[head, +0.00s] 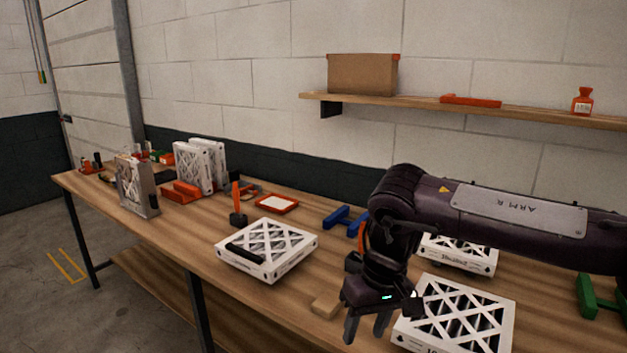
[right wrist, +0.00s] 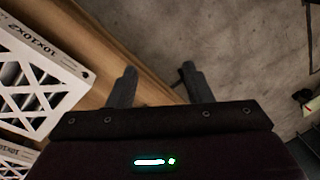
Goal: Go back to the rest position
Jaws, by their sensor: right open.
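My right gripper (head: 366,328) hangs at the front edge of the workbench in the head view, with its arm coming in from the right. Its two fingers are apart with nothing between them. In the right wrist view the open fingers (right wrist: 158,88) point over the bench edge toward the grey floor. A white boxed filter (head: 460,318) lies just right of the gripper, and its printed side shows in the right wrist view (right wrist: 38,75). Another boxed filter (head: 268,248) lies flat at mid-bench. A third (head: 462,256) is partly hidden behind my right arm. My left gripper is not in view.
The wooden bench (head: 185,225) runs along the wall. Upright filters (head: 200,166) and a metal holder with a filter (head: 138,187) stand at the left. A wooden block (head: 326,306), blue stand (head: 345,220), red tray (head: 277,203) and green stand (head: 598,298) are also there. A shelf (head: 420,104) hangs above.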

